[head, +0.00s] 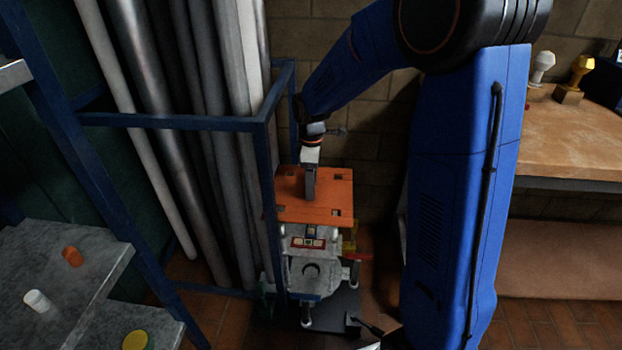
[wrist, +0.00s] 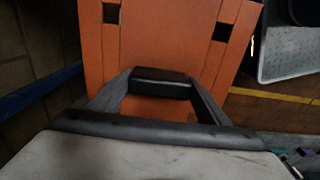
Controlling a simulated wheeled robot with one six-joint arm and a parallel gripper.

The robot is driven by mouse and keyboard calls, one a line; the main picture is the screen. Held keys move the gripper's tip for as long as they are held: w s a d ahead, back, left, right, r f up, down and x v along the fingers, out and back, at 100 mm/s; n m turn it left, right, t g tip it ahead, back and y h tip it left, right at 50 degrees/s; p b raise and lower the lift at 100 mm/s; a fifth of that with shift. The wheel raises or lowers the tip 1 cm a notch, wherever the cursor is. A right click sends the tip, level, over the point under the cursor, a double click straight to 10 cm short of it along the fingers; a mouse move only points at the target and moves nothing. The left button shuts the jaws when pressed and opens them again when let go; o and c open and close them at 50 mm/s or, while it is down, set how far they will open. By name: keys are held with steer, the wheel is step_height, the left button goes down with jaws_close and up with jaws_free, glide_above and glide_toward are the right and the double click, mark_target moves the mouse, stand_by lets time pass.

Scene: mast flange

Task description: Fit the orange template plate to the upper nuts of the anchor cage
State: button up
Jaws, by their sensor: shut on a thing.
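The orange template plate (head: 332,188) is in the middle of the head view, with small square holes near its corners. My gripper (head: 309,194) points down onto the plate's middle and is shut on it. In the wrist view the plate (wrist: 150,35) fills the upper middle, with two dark square holes showing. There the gripper (wrist: 160,90) is against the plate, and its fingers hide the exact place of the grip. I cannot pick out the anchor cage or its upper nuts with certainty. The plate hides what is directly under it.
A blue rack frame (head: 190,121) with tall grey pipes (head: 215,120) stands close at the plate's left. A wooden bench (head: 575,130) is at the right. A grey shelf (head: 65,275) with small items is at the lower left. A block wall (head: 375,115) is behind.

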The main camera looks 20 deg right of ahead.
steer(key=shift+f, duration=2.4)
step_height(320, 180, down, 6)
stand_by(2.7)
steer(key=o, duration=1.5)
steer(key=shift+f, duration=0.15)
step_height(320, 180, up, 18)
steer(key=shift+f, duration=0.25)
